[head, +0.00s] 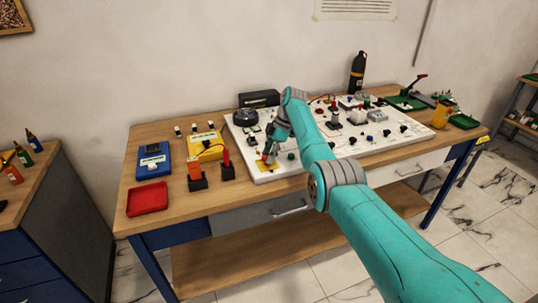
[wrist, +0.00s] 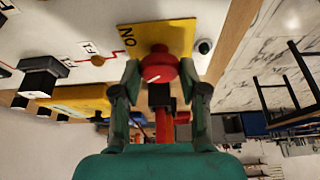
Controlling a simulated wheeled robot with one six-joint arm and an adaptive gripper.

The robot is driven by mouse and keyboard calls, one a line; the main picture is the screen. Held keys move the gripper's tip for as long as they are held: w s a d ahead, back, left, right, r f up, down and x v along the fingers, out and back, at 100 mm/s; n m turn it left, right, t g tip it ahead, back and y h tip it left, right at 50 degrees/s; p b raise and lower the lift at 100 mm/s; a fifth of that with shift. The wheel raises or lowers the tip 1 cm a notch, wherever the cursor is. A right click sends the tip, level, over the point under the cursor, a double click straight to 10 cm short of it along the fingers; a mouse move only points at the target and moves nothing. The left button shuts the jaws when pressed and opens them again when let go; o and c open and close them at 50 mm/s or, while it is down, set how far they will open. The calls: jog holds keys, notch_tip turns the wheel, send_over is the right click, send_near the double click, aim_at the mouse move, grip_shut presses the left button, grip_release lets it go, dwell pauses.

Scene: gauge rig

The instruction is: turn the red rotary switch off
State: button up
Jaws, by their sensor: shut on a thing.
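The red rotary switch (wrist: 160,62) is in the upper middle of the wrist view, with a small white mark on its knob. It sits on a yellow plate (wrist: 185,34) with an upside-down "ON" label at the left. In the head view the yellow plate (head: 267,168) is near the front left of the white board. My gripper (wrist: 159,75) is shut on the red knob, one finger on each side of it. In the head view my gripper (head: 268,157) mostly hides the switch. I cannot tell exactly which way the knob points.
The white board (head: 310,158) carries several other controls on the wooden table. A red tray (head: 147,199), blue meter (head: 153,161), yellow meter (head: 206,146) and two probes in black holders stand to the left. A black-and-orange bottle (head: 357,72) stands at the back.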

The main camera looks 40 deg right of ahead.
jog(key=shift+n, duration=0.5)
jog(key=o, duration=1.1)
jog(key=v, duration=1.2)
jog(key=shift+w, duration=0.25)
